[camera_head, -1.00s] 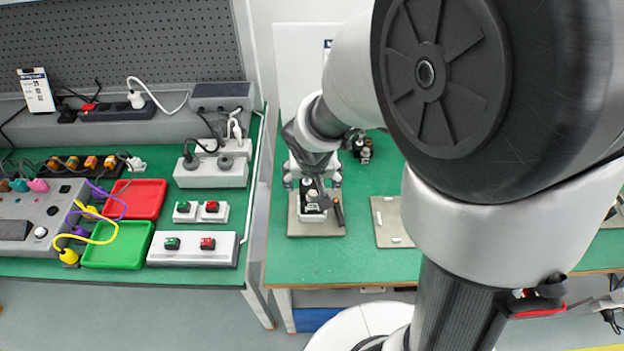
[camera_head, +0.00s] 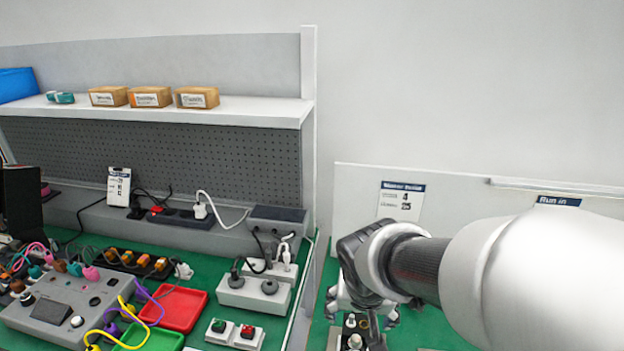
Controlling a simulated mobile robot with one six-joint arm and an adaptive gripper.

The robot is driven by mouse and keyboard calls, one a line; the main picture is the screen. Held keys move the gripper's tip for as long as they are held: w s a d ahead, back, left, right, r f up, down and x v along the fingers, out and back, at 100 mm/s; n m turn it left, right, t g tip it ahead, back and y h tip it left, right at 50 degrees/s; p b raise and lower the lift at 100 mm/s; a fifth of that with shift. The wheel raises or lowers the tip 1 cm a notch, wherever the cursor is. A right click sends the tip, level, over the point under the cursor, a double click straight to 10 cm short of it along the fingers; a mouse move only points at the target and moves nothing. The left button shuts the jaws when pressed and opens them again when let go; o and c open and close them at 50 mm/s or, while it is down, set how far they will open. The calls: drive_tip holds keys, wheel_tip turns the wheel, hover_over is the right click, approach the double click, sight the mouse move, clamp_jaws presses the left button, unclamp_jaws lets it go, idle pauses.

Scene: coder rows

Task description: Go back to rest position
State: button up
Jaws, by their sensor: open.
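My gripper (camera_head: 362,318) is at the lower middle of the head view, at the end of my arm, which reaches in from the right. It points down over the green bench on the right. Its fingers stand apart near a small device (camera_head: 352,342) at the picture's bottom edge. The edge and my gripper hide most of that device. I cannot tell from this view whether the fingers touch it.
On the left bench stand a grey control box (camera_head: 62,312), a red tray (camera_head: 176,308), a green tray (camera_head: 150,342), a white socket block (camera_head: 254,292) and a button box (camera_head: 235,333). A shelf (camera_head: 200,112) with cardboard boxes hangs above. A white panel (camera_head: 455,200) stands behind my gripper.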

drive_tip(key=s+r+n, duration=0.1)
drive_tip(key=s+r, duration=0.1)
drive_tip(key=s, duration=0.3)
drive_tip(key=s+d+r+n, duration=0.1)
drive_tip(key=s+r, duration=0.1)
drive_tip(key=s, duration=0.4)
drive_tip(key=s+d+r+y, duration=0.1)
drive_tip(key=s+r, duration=0.1)
drive_tip(key=s, duration=0.4)
drive_tip(key=shift+s+r+n, duration=0.15)
drive_tip(key=shift+r+n, duration=0.15)
drive_tip(key=shift+n, duration=0.1)
